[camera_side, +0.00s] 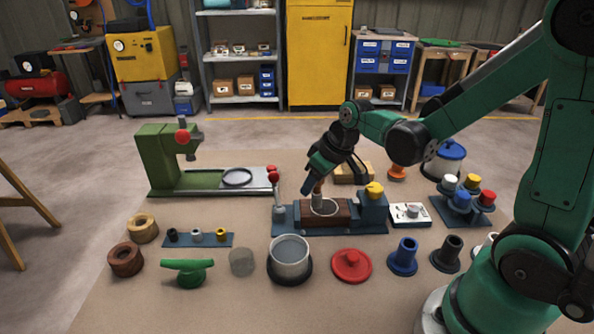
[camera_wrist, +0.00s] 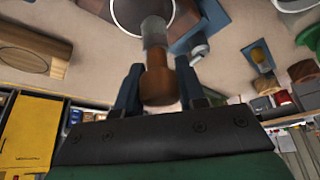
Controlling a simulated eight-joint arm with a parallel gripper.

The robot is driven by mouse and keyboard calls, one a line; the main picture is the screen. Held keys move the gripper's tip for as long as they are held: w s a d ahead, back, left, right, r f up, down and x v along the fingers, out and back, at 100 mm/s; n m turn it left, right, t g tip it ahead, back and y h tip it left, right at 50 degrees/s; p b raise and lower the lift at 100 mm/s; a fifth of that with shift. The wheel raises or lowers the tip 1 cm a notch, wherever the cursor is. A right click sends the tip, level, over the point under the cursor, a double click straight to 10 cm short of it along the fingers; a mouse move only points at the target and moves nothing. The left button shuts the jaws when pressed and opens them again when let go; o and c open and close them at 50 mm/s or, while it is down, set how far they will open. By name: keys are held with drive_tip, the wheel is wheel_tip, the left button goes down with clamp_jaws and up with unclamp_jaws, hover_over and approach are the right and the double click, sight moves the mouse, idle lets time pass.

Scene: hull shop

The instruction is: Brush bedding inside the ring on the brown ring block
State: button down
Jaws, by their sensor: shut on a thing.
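The brown ring block (camera_side: 312,220) sits in a blue clamp fixture (camera_side: 375,229) at the centre of the mat, with a pale ring (camera_side: 324,207) on its top. In the wrist view the ring (camera_wrist: 128,30) shows at the top edge, partly cut off. My gripper (camera_side: 313,183) is above the block, tilted downward. It is shut on a brush with a brown handle (camera_wrist: 158,80) and grey ferrule (camera_wrist: 154,32). The brush points down into the ring area. Its bristle end is out of clear sight, so I cannot tell whether it touches.
A green press (camera_side: 160,160) stands at the left rear. A grey pot (camera_side: 290,257), red lid (camera_side: 351,265) and blue flanged piece (camera_side: 403,257) stand in front. A stand with coloured caps (camera_side: 463,205) is at right. A tan block (camera_side: 353,173) lies behind.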

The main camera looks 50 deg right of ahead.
drive_tip(key=s+d, duration=0.3)
drive_tip(key=shift+s+d, duration=0.2)
drive_tip(key=shift+s+a, duration=0.25)
drive_tip(key=shift+a, duration=0.05)
drive_tip(key=shift+w+a, duration=0.15)
drive_tip(key=shift+a, duration=0.1)
drive_tip(key=shift+w+a, duration=1.95)
drive_tip(key=shift+w, duration=0.05)
drive_tip(key=shift+s+d, duration=2.2)
drive_tip(key=shift+d, duration=0.05)
wheel_tip(320, 180, up, 8)
